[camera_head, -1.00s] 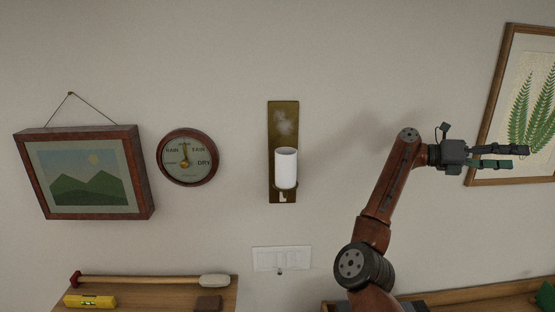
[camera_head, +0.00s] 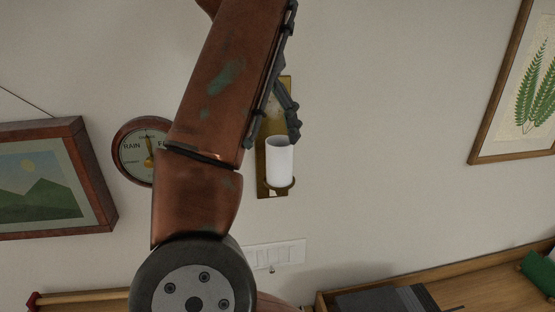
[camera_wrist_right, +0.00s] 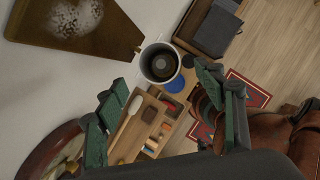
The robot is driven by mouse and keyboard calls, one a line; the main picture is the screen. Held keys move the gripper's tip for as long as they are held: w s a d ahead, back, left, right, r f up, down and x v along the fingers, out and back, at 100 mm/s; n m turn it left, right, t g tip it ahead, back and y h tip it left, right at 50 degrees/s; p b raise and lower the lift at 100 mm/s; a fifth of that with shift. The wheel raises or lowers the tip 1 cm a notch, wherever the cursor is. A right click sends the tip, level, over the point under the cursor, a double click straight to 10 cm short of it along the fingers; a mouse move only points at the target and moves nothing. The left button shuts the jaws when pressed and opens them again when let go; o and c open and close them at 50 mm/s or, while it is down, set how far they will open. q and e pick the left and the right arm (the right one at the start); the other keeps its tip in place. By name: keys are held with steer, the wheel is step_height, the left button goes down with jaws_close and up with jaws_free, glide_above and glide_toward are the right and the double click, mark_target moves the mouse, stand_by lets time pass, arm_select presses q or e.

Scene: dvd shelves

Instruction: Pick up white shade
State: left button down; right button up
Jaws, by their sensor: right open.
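The white shade (camera_head: 279,162) is an upright white cylinder, open at the top, held in a ring on a brass wall plate (camera_head: 265,186). My right gripper (camera_head: 273,132) hangs over the shade with its fingers pointing down; my own arm partly covers it. In the right wrist view, the shade (camera_wrist_right: 160,63) shows from above as a round white rim with a dark inside. My right gripper (camera_wrist_right: 158,82) is open there, its green-padded fingers spread to either side below the shade's rim in the picture, with nothing between them. My left gripper is not in view.
A round barometer (camera_head: 133,150) and a framed mountain picture (camera_head: 95,180) hang to the left. A switch plate (camera_head: 288,254) is below the shade. A framed fern print (camera_head: 483,150) hangs right. Shelves with dark flat items (camera_head: 380,300) lie below. The wall right of the shade is bare.

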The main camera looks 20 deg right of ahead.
mark_target(279, 145)
steer(key=x, duration=0.6)
steer(key=shift+w+d+b, duration=0.2)
steer(key=shift+d+b, duration=0.05)
steer(key=shift+b, duration=0.15)
steer(key=shift+d, duration=0.1)
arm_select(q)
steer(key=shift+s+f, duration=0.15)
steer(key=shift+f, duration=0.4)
arm_select(e)
steer(key=shift+s, duration=0.1)
steer(key=shift+c, duration=0.6)
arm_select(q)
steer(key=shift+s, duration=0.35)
arm_select(e)
steer(key=c, duration=1.2)
